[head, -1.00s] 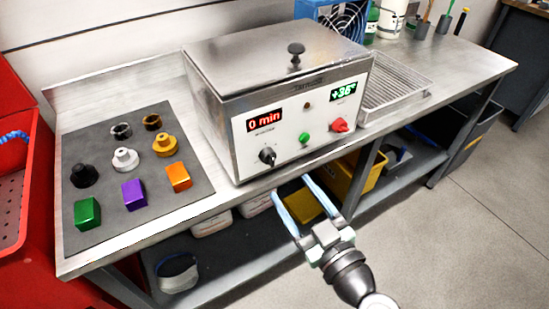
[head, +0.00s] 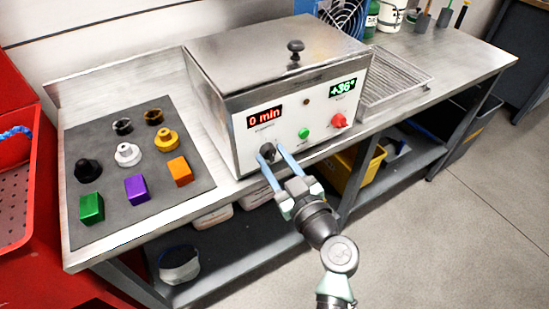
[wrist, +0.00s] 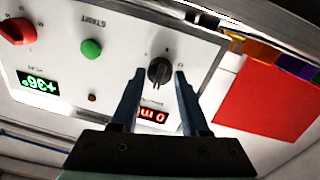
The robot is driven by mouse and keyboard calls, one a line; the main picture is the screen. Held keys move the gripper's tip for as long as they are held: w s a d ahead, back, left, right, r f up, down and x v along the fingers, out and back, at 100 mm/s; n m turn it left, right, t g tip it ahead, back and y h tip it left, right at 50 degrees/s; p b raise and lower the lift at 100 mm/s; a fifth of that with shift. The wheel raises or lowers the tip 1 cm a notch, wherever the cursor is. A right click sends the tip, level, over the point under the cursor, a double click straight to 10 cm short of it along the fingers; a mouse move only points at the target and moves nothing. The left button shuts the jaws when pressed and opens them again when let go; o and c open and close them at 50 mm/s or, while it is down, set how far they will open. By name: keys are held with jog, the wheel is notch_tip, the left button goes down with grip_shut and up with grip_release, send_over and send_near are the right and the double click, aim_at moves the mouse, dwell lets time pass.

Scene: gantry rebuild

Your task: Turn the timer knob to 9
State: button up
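The timer knob (wrist: 159,71) is a black dial on the white front panel of a steel box, under the red "0 min" display (head: 265,116). In the head view the knob (head: 267,151) shows beside my fingertips. My gripper (head: 272,154) is open, its two blue fingers reaching to the panel around the knob. In the wrist view my gripper (wrist: 158,72) has one finger on each side of the knob, with gaps showing. I cannot tell how deep the fingertips reach. The knob's scale marks are too small to read.
A green START button (head: 304,133) and a red knob (head: 339,120) sit right of the timer knob, below the green "+36°" display (head: 343,89). A grey mat (head: 108,208) with coloured blocks and round parts lies left. A wire tray (head: 393,80) stands right of the box.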

grip_shut()
